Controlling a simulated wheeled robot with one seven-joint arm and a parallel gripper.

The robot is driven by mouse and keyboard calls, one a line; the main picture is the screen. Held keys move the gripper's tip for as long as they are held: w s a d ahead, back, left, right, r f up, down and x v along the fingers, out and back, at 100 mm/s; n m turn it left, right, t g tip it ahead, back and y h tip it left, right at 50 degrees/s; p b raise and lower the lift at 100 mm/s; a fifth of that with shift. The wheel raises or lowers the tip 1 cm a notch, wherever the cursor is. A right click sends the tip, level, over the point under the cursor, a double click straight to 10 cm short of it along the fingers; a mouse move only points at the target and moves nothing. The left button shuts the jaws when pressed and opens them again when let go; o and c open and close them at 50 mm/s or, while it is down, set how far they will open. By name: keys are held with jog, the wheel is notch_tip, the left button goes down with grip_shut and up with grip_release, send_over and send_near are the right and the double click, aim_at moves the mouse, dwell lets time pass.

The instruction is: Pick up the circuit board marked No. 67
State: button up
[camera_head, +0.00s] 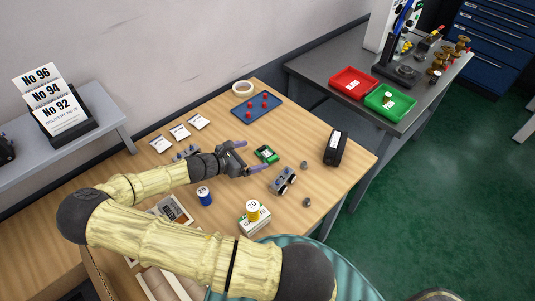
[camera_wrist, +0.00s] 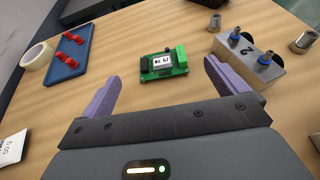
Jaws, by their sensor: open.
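The green circuit board (camera_head: 266,154) lies flat on the wooden table. In the wrist view the circuit board (camera_wrist: 163,66) carries a white label that seems to read No 67, and a green block stands at its right end. My gripper (camera_head: 250,156) is open and empty, its purple fingers spread on the near side of the board. In the wrist view my gripper (camera_wrist: 158,86) has the board just beyond and between its fingertips, not touching it.
A metal block with blue fittings (camera_wrist: 248,64) stands close right of the board. A blue tray with red parts (camera_head: 258,107) and a tape roll (camera_head: 242,88) lie behind. A black box (camera_head: 336,147) stands right. Small cylinders (camera_head: 304,165) lie nearby.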

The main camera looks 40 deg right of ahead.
aim_at(269, 152)
jog(key=shift+x, duration=1.75)
jog(key=p+x, duration=0.1)
jog(key=x, duration=0.4)
jog(key=shift+p, duration=0.35)
jog(key=shift+c, duration=0.2)
jog(key=c, duration=1)
